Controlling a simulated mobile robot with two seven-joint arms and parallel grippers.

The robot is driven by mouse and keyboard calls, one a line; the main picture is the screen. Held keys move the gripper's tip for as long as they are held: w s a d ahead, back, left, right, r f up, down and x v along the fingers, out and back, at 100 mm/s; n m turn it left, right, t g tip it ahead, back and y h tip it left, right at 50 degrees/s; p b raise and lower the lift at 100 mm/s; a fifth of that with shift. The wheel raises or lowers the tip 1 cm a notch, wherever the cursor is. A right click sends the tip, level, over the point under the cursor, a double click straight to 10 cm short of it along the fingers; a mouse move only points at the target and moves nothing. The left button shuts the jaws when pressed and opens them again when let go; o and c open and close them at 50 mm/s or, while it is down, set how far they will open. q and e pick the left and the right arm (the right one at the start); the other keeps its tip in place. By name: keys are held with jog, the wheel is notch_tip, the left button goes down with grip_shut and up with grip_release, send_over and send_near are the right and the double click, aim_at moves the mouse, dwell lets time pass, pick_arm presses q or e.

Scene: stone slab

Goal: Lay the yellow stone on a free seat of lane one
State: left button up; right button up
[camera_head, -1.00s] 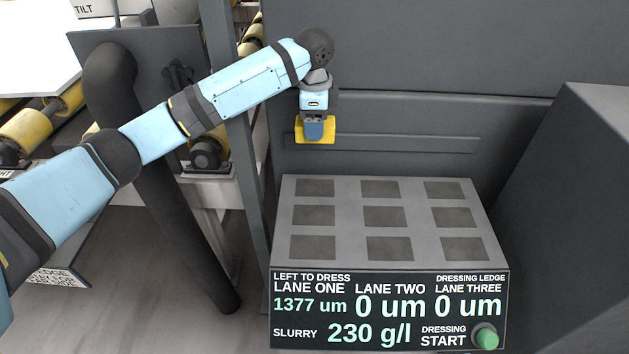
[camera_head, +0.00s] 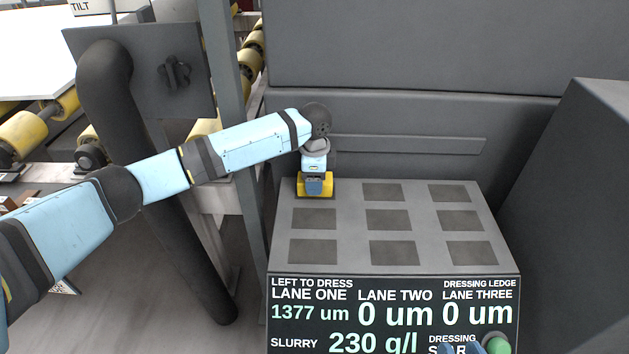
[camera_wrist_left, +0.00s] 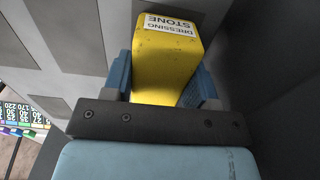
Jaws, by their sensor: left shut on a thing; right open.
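The yellow stone (camera_head: 300,188) is at the back seat of the left column, above the words LANE ONE, on the dressing ledge (camera_head: 351,228). My left gripper (camera_head: 314,189) is shut on it from above; the wrist view shows the stone (camera_wrist_left: 166,62), labelled DRESSING STONE, between the two blue fingers (camera_wrist_left: 160,85). The stone largely covers that seat; whether it touches the ledge I cannot tell. The middle seat (camera_head: 314,218) and front seat (camera_head: 313,252) of lane one are bare. Blue fingertips of my right gripper (camera_head: 460,349) show apart and empty at the bottom edge.
The seats of lane two (camera_head: 388,219) and lane three (camera_head: 459,220) are empty. A grey wall (camera_head: 400,140) stands close behind the ledge, and a grey post (camera_head: 238,130) stands to its left. A green start button (camera_head: 497,345) is at the panel's lower right.

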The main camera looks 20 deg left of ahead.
pick_arm(q)
jog(key=shift+r, duration=0.15)
jog(key=o, duration=0.8)
jog(key=shift+c, duration=0.2)
jog(key=shift+o, duration=1.3)
pick_arm(e)
jog(key=shift+s+d+f, duration=0.15)
jog(key=shift+s+f, duration=0.2)
jog(key=shift+f, duration=0.25)
jog(key=shift+w, duration=0.1)
pick_arm(q)
jog(key=shift+r+p, duration=0.3)
jog(key=shift+r, duration=0.35)
notch_tip(320, 180, up, 4)
jog(key=shift+f+p, duration=0.2)
jog(key=shift+p, duration=0.4)
notch_tip(320, 180, up, 7)
jog(key=p, duration=0.1)
jog(key=shift+p, duration=0.35)
pick_arm(e)
jog(key=shift+s+d+f+g+h, duration=0.3)
jog(key=shift+s+d+f+g, duration=0.05)
jog(key=shift+d+f+g, duration=0.15)
jog(key=shift+s+d+f+g+h, duration=0.3)
jog(key=shift+d+f+g, duration=0.05)
jog(key=shift+f+g, duration=0.15)
